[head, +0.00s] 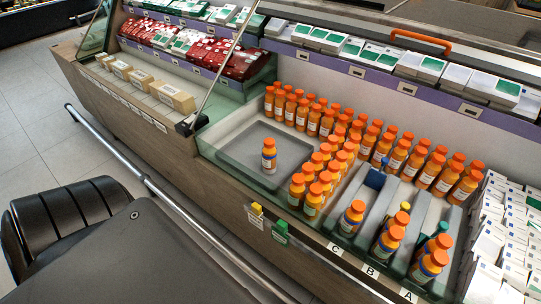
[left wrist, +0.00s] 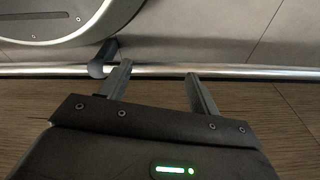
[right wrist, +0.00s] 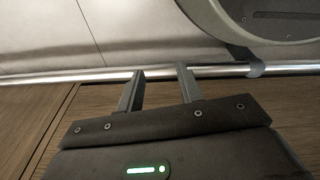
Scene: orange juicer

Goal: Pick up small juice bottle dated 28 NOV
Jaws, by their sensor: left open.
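Many small orange juice bottles with orange caps stand in the chilled display in the head view. One bottle (head: 268,159) stands alone on a grey tray (head: 290,150). A block of bottles (head: 313,200) stands right of the tray, and a row runs behind it. Bottles also stand at the front of lanes C (head: 350,219), B (head: 387,243) and A (head: 428,268). The labels are too small to read, so I cannot tell which is dated 28 NOV. My left gripper (left wrist: 159,69) and right gripper (right wrist: 160,69) are open and empty, away from the bottles.
A metal rail (head: 180,215) runs along the counter front. White cartons (head: 500,235) fill the right end. Yellow (head: 256,209) and green (head: 280,230) clips sit on the front edge. A glass divider with a slanted post (head: 228,68) stands left of the tray.

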